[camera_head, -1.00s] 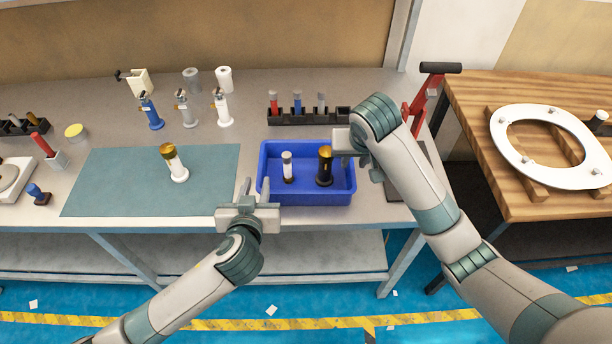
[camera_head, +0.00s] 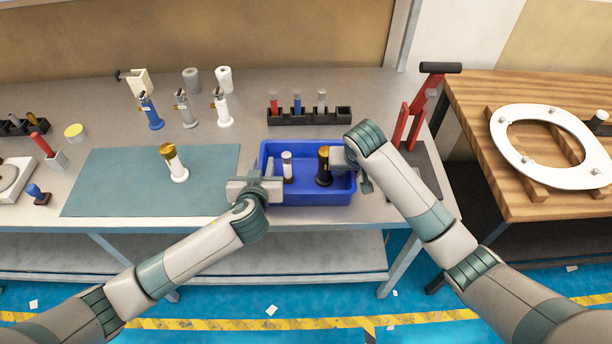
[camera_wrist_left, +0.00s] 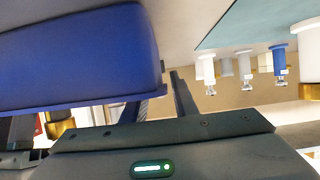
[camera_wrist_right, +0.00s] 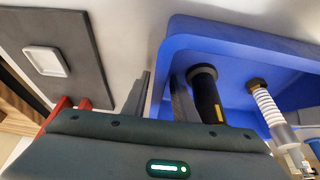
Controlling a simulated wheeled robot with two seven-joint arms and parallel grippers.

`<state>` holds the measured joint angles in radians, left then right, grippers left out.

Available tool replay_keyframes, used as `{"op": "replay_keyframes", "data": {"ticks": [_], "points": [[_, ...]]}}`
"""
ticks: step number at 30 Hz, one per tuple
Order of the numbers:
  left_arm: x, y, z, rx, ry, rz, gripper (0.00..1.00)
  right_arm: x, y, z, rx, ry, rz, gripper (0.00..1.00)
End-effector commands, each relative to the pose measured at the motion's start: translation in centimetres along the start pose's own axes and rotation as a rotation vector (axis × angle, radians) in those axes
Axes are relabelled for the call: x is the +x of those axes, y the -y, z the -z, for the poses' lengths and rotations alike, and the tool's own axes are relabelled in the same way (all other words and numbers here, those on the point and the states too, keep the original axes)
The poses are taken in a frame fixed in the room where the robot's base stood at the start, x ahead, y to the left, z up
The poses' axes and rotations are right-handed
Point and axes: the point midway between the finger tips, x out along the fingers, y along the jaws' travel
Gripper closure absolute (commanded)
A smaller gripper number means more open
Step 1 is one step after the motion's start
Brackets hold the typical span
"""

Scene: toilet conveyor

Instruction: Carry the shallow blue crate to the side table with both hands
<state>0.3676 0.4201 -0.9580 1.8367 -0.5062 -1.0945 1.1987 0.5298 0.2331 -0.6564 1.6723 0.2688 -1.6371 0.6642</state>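The shallow blue crate (camera_head: 318,198) sits on the workbench, holding a white bottle (camera_head: 287,166) and a black, gold-topped bottle (camera_head: 323,168). My left gripper (camera_head: 262,178) is at the crate's left side; in the left wrist view its fingers (camera_wrist_left: 160,95) reach the crate rim (camera_wrist_left: 90,105), one outside and one partly hidden by it. My right gripper (camera_head: 355,170) is at the right side; in the right wrist view its fingers (camera_wrist_right: 160,95) stand either side of the crate wall (camera_wrist_right: 175,45). Both look open around the walls, apart from each other.
A wooden side table (camera_head: 470,125) with a white toilet seat (camera_head: 500,140) stands at right. A red-handled tool (camera_head: 405,125) is between crate and table. A black rack (camera_head: 310,117) lies behind the crate. A teal mat (camera_head: 110,185) with a gold-topped bottle (camera_head: 174,163) is left.

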Motion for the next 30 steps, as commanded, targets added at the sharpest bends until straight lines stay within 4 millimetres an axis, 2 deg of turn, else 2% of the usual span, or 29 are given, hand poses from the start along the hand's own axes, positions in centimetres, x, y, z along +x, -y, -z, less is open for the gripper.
{"op": "replay_keyframes", "data": {"ticks": [4,7,21,30], "points": [[0.0,0.0,0.0,0.0,0.0,0.0,0.77,0.0,0.0,0.0,0.0,0.0,0.0,0.77],[0.0,0.0,0.0,0.0,0.0,0.0,1.0,0.0,0.0,0.0,0.0,0.0,0.0,1.0],[-0.1,0.0,0.3,0.0,-0.003,0.0,1.0,-0.3,0.0,0.2,0.0,-0.002,0.001,1.0],[-0.7,0.0,1.7,0.0,-0.002,0.0,1.0,-1.7,0.0,0.8,0.001,-0.002,0.001,1.0]]}}
